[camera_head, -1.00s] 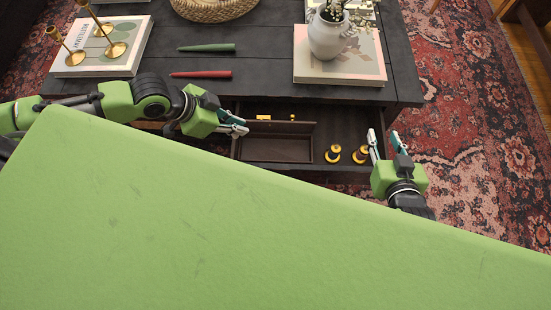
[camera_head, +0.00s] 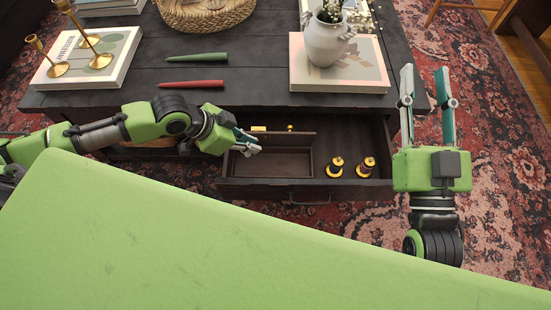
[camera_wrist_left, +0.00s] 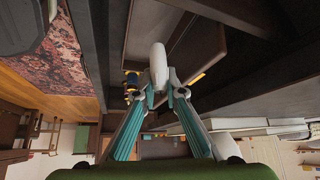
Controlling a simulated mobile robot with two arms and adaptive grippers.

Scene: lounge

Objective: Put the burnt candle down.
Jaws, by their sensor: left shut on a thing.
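My left gripper (camera_head: 252,143) is over the left compartment of the open drawer (camera_head: 262,184). In the left wrist view it (camera_wrist_left: 161,88) is shut on a white, rounded candle (camera_wrist_left: 158,62), whose tip points away from the gripper. The candle cannot be made out in the head view. Whether it touches the drawer floor, I cannot tell. My right gripper (camera_head: 428,92) is open and empty, raised to the right of the drawer.
Two gold-and-dark round items (camera_head: 335,167) (camera_head: 366,168) stand in the drawer's right compartment. On the table (camera_head: 250,75) lie a green candle (camera_head: 197,57) and a red candle (camera_head: 192,84). A white vase (camera_head: 325,42) stands on a book. Gold candlesticks (camera_head: 87,38) stand at left.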

